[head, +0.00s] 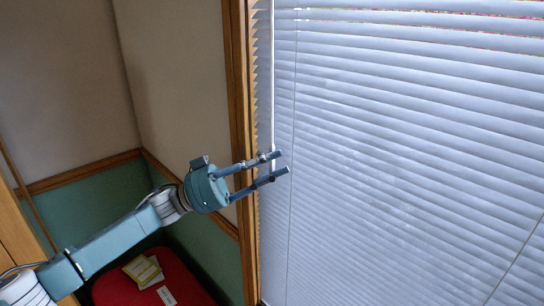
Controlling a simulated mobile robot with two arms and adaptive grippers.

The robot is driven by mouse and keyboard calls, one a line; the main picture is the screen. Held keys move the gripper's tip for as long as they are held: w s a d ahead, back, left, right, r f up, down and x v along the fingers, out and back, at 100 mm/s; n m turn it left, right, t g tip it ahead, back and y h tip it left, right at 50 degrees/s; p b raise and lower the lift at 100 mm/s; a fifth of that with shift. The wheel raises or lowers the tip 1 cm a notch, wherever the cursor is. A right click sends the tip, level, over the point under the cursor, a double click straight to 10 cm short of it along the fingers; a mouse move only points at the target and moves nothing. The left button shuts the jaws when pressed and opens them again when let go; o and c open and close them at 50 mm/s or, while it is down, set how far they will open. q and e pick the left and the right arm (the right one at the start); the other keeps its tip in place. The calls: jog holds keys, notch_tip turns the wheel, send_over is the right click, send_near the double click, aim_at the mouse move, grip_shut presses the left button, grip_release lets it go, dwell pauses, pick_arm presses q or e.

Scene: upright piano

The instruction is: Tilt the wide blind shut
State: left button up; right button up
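The wide blind (400,140) has pale lilac slats and fills the right of the head view. Its slats look largely overlapped, with thin bright and pinkish gaps near the top. A thin white wand (272,80) hangs along the blind's left edge and runs down to my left gripper. My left gripper (283,163) is at this edge, its two fingers parted and pointing right. The wand's lower part passes by or behind the upper finger; I cannot tell whether it lies between the fingers. My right gripper is not in view.
A wooden window frame (240,90) stands just left of the blind, close to my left gripper. A red seat (195,290) with a yellow booklet (143,271) and a white card (166,295) is below my arm. The walls are beige above and green below.

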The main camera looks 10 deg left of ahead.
pick_arm(q)
jog(key=shift+d, duration=0.1)
jog(key=c, duration=0.6)
grip_shut()
